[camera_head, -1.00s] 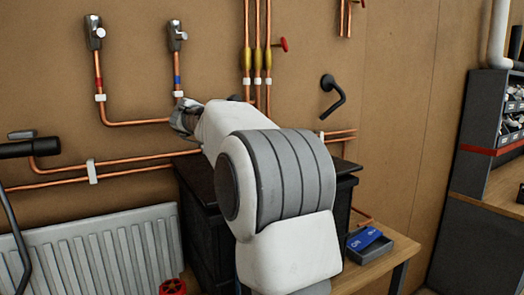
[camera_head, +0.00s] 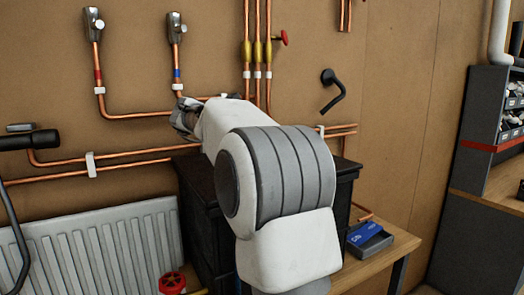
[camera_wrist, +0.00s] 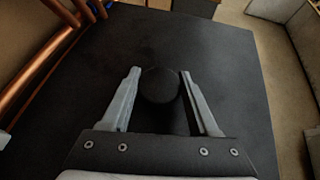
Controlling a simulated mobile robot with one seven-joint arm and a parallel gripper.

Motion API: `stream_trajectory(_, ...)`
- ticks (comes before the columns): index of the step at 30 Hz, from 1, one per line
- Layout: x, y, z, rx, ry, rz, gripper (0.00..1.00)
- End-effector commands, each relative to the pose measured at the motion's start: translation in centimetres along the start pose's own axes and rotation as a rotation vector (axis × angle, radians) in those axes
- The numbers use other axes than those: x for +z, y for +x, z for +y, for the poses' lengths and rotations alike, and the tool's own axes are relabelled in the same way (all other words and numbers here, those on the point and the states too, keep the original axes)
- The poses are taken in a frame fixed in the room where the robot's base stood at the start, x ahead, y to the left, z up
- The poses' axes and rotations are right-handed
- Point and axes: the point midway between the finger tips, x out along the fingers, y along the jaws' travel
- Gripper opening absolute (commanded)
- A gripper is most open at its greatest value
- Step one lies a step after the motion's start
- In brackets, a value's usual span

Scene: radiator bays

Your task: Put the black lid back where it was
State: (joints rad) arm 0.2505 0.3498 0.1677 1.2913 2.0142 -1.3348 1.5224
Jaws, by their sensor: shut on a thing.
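The black lid (camera_wrist: 225,80) fills most of the wrist view as a broad dark panel with a round black knob (camera_wrist: 159,86). My gripper (camera_wrist: 161,71) has one finger on each side of this knob and is shut on it. In the head view, the lid (camera_head: 190,168) shows at the top of a black box (camera_head: 199,222), largely behind my arm. My gripper (camera_head: 184,118) is only partly visible there. Whether the lid rests fully on the box is hidden.
Copper pipes (camera_head: 130,159) run along the wall behind the box. A white radiator (camera_head: 105,250) stands at left, with a red valve wheel (camera_head: 172,283) beside it. A small tray with a blue card (camera_head: 363,234) lies on the wooden bench (camera_head: 400,250) at right.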

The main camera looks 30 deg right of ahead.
Motion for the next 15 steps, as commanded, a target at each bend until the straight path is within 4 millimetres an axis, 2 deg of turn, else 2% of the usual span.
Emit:
stream_trajectory(3,-0.15,0.09,-0.02,0.001,0.002,-0.002,0.00)
stream_trajectory(4,-0.08,0.05,-0.02,0.001,0.002,-0.002,0.64)
stream_trajectory(9,-0.09,0.06,-0.01,0.001,0.001,-0.001,0.95)
stream_trajectory(15,-0.15,0.08,0.00,0.000,0.000,-0.001,0.96)
